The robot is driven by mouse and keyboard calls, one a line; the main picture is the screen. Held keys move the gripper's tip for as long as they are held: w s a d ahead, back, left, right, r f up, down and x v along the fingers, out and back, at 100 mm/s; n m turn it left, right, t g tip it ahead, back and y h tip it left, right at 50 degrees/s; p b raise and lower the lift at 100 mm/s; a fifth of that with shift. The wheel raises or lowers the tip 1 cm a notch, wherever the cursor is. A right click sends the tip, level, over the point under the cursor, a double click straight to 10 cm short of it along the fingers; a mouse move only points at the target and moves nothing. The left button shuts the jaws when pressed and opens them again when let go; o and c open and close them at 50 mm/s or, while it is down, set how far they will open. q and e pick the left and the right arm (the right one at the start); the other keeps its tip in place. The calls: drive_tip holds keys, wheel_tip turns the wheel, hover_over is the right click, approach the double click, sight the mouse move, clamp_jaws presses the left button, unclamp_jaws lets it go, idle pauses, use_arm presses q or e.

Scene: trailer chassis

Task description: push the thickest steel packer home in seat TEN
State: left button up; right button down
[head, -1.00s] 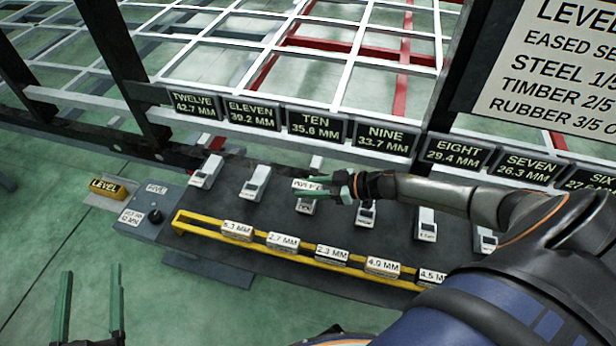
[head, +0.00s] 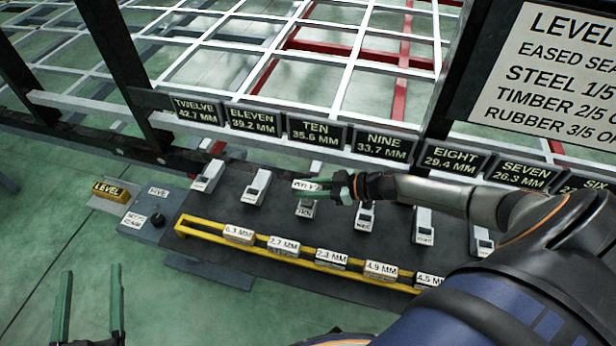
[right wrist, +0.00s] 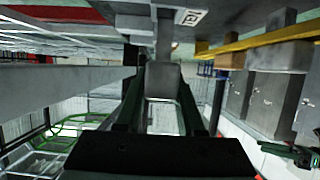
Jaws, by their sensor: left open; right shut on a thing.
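Seat TEN is the grey block (head: 305,209) below the TEN plate (head: 313,131), which reads 35.6 MM. My right gripper (head: 328,188) is shut on a small packer with a white label (head: 303,185) at the top of that seat. The label is too small to read, and the fingers partly cover the packer. In the right wrist view a grey block (right wrist: 163,76) shows between the fingers; how deep the packer sits cannot be told. My left gripper (head: 88,305) is open and empty at the lower left, over the green floor.
A yellow rack (head: 205,232) in front holds several labelled packers, including 2.7 MM and 2.3 MM. Similar seats stand either side of TEN, with NINE (head: 365,216) close to my right gripper. A control box with a knob (head: 157,219) and a yellow LEVEL block (head: 110,190) are left.

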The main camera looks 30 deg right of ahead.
sight(308, 204)
drive_tip(key=shift+r+p, duration=0.15)
drive_tip(key=shift+p, duration=0.45)
idle(1.1)
drive_tip(key=shift+f+b, duration=1.7)
drive_tip(key=shift+f, duration=0.4)
drive_tip(key=shift+c, duration=2.2)
unclamp_jaws()
drive_tip(key=shift+f, duration=0.1)
